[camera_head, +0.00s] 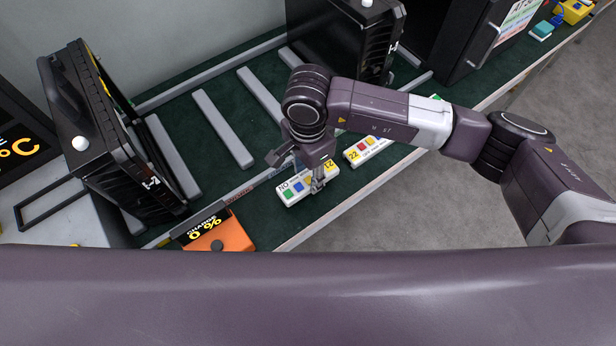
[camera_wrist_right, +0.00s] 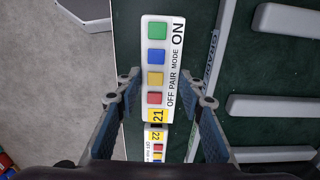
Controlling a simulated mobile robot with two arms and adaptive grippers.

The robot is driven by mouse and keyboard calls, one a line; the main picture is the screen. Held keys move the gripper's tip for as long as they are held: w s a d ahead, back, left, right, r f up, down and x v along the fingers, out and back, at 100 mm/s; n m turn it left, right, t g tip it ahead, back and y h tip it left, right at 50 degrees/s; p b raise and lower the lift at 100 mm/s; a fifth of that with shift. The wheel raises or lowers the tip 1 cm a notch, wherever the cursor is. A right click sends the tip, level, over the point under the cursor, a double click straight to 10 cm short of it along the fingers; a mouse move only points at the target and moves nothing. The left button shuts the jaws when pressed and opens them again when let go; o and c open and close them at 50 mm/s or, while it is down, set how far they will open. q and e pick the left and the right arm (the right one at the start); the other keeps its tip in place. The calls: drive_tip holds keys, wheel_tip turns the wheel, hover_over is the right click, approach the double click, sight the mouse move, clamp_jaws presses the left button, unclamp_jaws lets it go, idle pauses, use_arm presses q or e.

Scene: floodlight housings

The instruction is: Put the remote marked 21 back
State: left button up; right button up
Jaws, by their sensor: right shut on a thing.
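The remote marked 21 (camera_head: 292,196) is white with green, blue, yellow and red buttons and a yellow number label. My right gripper (camera_head: 318,182) is shut on it near its numbered end. In the right wrist view the remote (camera_wrist_right: 157,42) lies between the two fingers of the gripper (camera_wrist_right: 163,84). It looks larger there than the remote marked 22 (camera_wrist_right: 155,151), so it seems raised above the green bench top (camera_head: 262,225). Remote 22 also shows in the head view (camera_head: 362,152), lying on the bench to the right. My left gripper is not in view.
A grey labelled rail (camera_head: 245,190) runs along the bench behind the remotes. An orange charge box (camera_head: 218,235) is at the near left. Black floodlight housings stand at left (camera_head: 125,150) and back (camera_head: 345,40). Grey bars (camera_head: 222,128) lie between them. The bench's front edge is close.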

sight(308, 178)
wheel_tip(308, 178, down, 3)
drive_tip(key=shift+f, duration=0.1)
drive_tip(key=shift+f, duration=0.1)
drive_tip(key=shift+f, duration=0.1)
drive_tip(key=o, duration=1.3)
drive_tip(key=shift+r, duration=0.2)
